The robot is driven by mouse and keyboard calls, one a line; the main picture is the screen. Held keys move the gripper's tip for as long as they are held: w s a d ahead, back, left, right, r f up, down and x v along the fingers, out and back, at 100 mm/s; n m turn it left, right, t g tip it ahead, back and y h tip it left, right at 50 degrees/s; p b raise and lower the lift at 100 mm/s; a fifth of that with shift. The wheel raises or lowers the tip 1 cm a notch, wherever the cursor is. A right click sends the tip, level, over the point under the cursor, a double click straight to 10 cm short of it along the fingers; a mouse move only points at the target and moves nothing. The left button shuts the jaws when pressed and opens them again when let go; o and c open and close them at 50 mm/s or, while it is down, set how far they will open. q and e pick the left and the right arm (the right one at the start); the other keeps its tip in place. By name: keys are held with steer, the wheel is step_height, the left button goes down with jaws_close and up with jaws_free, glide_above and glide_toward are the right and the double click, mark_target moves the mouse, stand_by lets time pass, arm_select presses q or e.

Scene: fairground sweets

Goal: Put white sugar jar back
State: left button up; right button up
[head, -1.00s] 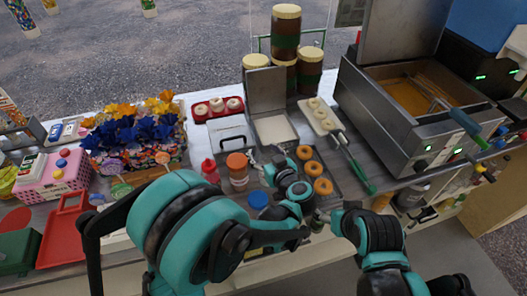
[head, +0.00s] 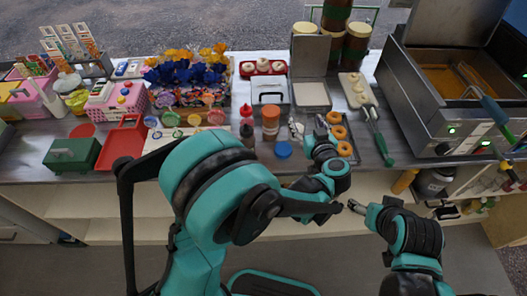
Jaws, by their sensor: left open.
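No jar shows plainly as the white sugar jar, and I cannot read any label. In the head view, an orange-lidded jar (head: 270,122) stands upright on the counter beside a red-capped bottle (head: 247,116). A blue round lid (head: 283,149) shows just in front of it; what is under it is hard to see. My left gripper (head: 297,128) is open, just right of the orange-lidded jar and behind the blue lid. It appears to hold nothing. My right gripper (head: 356,206) is low in front of the counter, and its jaws are too small to judge.
A doughnut tray (head: 354,157) lies right of my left gripper, with green-handled tongs (head: 382,150) and a fryer (head: 440,100) beyond. A metal bin (head: 311,94) stands behind. A red tray (head: 121,150) and pink baskets (head: 118,105) fill the left side.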

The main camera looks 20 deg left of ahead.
arm_select(q)
step_height(320, 180, up, 19)
steer(key=s+m+t+h, duration=0.2)
steer(key=m+t+h, duration=0.35)
steer(key=h, duration=0.45)
steer(key=s+a+f+g+y, duration=0.2)
steer(key=s+a+f+g, duration=0.4)
steer(key=s+f, duration=0.3)
steer(key=s+a+f+g+y, duration=0.2)
steer(key=s+a+f+g, duration=0.4)
steer(key=s+a+f, duration=0.3)
steer(key=s+f, duration=0.1)
steer(key=s, duration=0.2)
steer(key=shift+s+f+n, duration=0.3)
steer(key=shift+s+n, duration=0.05)
steer(key=shift+s, duration=0.05)
